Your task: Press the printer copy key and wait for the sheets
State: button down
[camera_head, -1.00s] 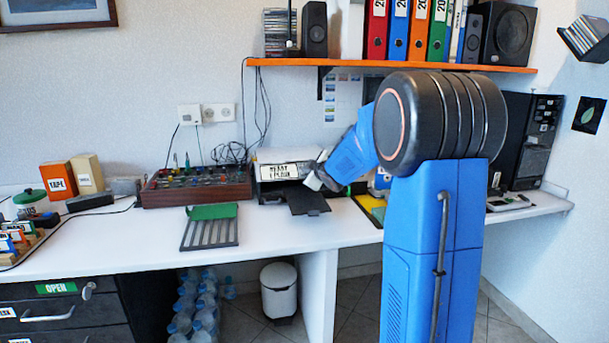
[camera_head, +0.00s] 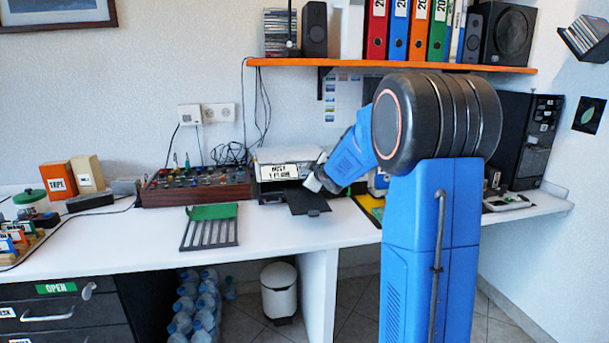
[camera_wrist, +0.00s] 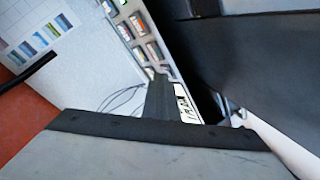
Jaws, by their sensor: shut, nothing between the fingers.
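The printer (camera_head: 264,186) stands on the white desk against the wall, with a white top and dark front. Its display label (camera_head: 279,172) seems to read "BUSY 1 PLAIN". Its dark output tray (camera_head: 305,202) juts forward and looks bare. My gripper (camera_head: 314,184) is shut and empty at the right side of the printer front; whether it touches a key is hidden. In the wrist view my gripper's dark finger (camera_wrist: 160,85) points at a pale panel with a row of coloured keys (camera_wrist: 140,30); which is the copy key, I cannot tell.
A dark slotted rack (camera_head: 210,230) lies left of the tray and a knobbed mixer box (camera_head: 197,187) stands behind it. A yellow item (camera_head: 369,206) lies right of the tray, partly behind my arm. An orange shelf (camera_head: 290,62) with binders hangs above. The front desk strip is clear.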

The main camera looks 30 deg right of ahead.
jog(key=shift+s+a+r, duration=0.15)
jog(key=shift+s+r, duration=0.2)
jog(key=shift+r, duration=0.4)
jog(key=shift+r, duration=0.1)
